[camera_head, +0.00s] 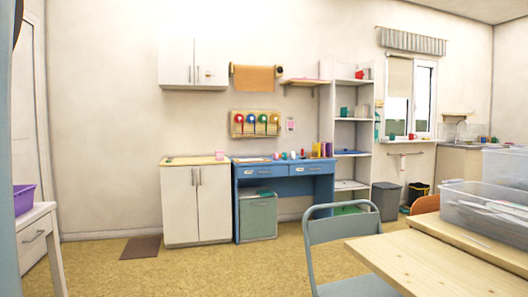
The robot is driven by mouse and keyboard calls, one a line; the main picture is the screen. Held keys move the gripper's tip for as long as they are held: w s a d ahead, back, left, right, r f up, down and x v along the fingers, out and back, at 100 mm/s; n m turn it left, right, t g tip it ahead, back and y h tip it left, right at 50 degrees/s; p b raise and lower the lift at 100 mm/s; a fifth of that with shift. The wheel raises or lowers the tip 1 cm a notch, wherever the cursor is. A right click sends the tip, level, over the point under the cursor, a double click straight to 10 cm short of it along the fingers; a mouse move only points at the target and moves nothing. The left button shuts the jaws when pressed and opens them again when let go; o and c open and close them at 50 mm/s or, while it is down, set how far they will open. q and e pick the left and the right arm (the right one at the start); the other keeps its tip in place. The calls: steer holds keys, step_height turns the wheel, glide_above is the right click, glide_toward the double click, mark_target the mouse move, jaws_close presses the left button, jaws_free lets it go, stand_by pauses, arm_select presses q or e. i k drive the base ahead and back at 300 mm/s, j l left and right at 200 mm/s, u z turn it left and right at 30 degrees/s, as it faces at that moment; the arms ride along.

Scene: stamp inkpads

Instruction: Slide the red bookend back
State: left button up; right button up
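I cannot make out a red bookend for certain. A small red object (359,74) stands on the top of the tall white shelf unit (328,125) across the room, but it is too small to identify. Another small red object (412,136) is on the window sill, and it is also too small to name. Several small coloured items, some red or pink, stand on the blue desk (242,182) beside the shelf unit. Neither of my grippers is in view.
A grey-blue chair (345,229) and a light wooden table (440,262) with a clear plastic bin (475,215) stand close at the right. A white side table (36,232) with a purple basket (24,199) is at the left. Open yellowish floor (200,272) lies between.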

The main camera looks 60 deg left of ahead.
mark_target(359, 75)
steer(key=u, duration=1.35)
